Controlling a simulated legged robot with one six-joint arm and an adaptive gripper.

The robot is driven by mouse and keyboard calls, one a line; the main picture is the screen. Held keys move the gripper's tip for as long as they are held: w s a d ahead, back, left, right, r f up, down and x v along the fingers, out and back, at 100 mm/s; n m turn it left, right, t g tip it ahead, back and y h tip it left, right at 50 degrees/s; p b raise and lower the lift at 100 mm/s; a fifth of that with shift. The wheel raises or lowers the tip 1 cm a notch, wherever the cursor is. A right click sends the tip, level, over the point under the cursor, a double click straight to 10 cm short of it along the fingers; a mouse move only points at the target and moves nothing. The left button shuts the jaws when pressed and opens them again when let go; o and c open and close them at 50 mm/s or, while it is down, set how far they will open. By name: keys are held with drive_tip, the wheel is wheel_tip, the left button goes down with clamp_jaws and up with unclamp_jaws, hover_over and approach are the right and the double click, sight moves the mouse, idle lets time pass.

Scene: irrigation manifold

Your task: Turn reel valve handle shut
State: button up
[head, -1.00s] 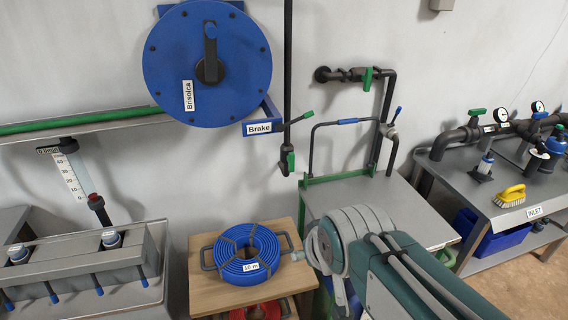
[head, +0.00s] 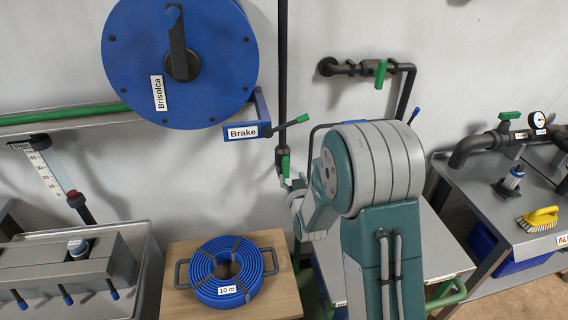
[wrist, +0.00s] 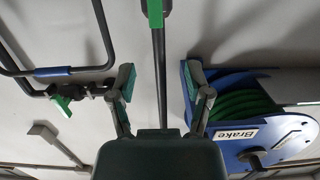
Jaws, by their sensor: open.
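The reel valve's green handle (head: 285,165) sits low on a dark vertical pipe (head: 282,60) beside the blue hose reel (head: 130,70), labelled Brisolca. A green part at the top edge of the wrist view (wrist: 155,12) appears to be this handle, on the same pipe (wrist: 158,75). My gripper (wrist: 161,85) is open, its two padded fingers apart on either side of the pipe in the picture. I see no contact with the handle.
The Brake bracket (head: 243,132) with its green-tipped lever (head: 300,119) is close to the valve, on the reel side. A wall pipe has another green handle (head: 380,74). A blue hose coil (head: 226,272) lies on a wooden stand. An inlet bench (head: 500,215) stands right.

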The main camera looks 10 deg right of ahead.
sight(287, 165)
drive_tip(key=shift+t, duration=0.7)
drive_tip(key=w+f, duration=0.1)
drive_tip(key=w, duration=0.2)
drive_tip(key=w+f, duration=0.1)
drive_tip(key=w, duration=0.3)
drive_tip(key=w+f, duration=0.1)
drive_tip(key=w, duration=0.2)
drive_tip(key=shift+w+d+f, duration=0.2)
drive_tip(key=shift+w+d, duration=0.15)
drive_tip(key=shift+w+a, duration=0.15)
drive_tip(key=shift+w, duration=0.2)
clamp_jaws()
